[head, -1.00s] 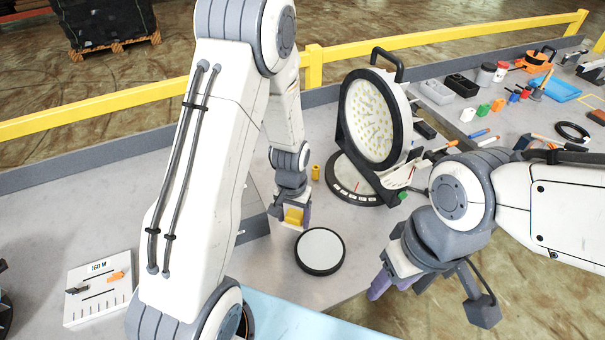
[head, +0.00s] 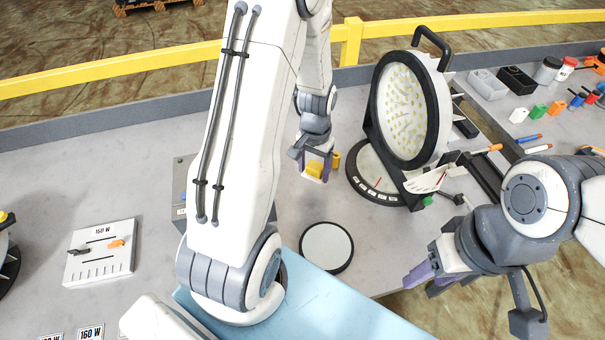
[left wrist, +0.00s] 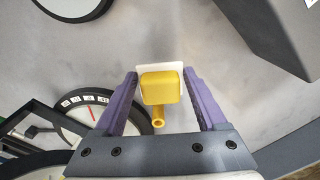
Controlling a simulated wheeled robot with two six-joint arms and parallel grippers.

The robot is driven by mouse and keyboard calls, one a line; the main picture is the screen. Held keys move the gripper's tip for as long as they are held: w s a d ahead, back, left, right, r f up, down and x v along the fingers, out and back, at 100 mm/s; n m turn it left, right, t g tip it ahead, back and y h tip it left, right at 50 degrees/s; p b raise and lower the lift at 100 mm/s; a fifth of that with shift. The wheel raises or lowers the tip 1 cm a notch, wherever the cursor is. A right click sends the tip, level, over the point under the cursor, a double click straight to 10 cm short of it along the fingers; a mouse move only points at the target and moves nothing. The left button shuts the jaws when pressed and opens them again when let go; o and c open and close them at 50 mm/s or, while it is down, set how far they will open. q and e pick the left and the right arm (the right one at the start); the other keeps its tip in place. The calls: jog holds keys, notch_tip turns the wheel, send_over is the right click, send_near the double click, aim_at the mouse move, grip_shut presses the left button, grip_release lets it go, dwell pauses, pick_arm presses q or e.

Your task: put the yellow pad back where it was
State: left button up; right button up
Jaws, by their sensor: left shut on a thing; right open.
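The yellow pad (head: 314,170) sits between the purple fingers of my left gripper (head: 316,176), which is shut on it. In the left wrist view the yellow pad (left wrist: 160,88) has a white plate along its far edge. I cannot tell how high the pad is above the table. My right gripper (head: 428,281) is open and empty, to the right of the table's near part.
A round lamp (head: 402,108) on a black stand with a dial base (head: 372,172) stands right of my left gripper. A black-rimmed white disc (head: 326,247) lies nearer. A 160 W panel (head: 100,250) lies at left.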

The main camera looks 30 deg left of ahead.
pick_arm(q)
send_over(301, 183)
notch_tip(301, 183, down, 3)
jog(key=shift+s+r+p, duration=0.1)
jog(key=shift+p, duration=0.3)
notch_tip(301, 183, down, 3)
jog(key=shift+f+p, duration=0.1)
jog(key=shift+p, duration=0.35)
jog(key=shift+f, duration=0.4)
jog(key=shift+f, duration=0.1)
jog(key=o, duration=1.1)
jog(key=shift+o, duration=0.2)
jog(key=shift+d, duration=0.1)
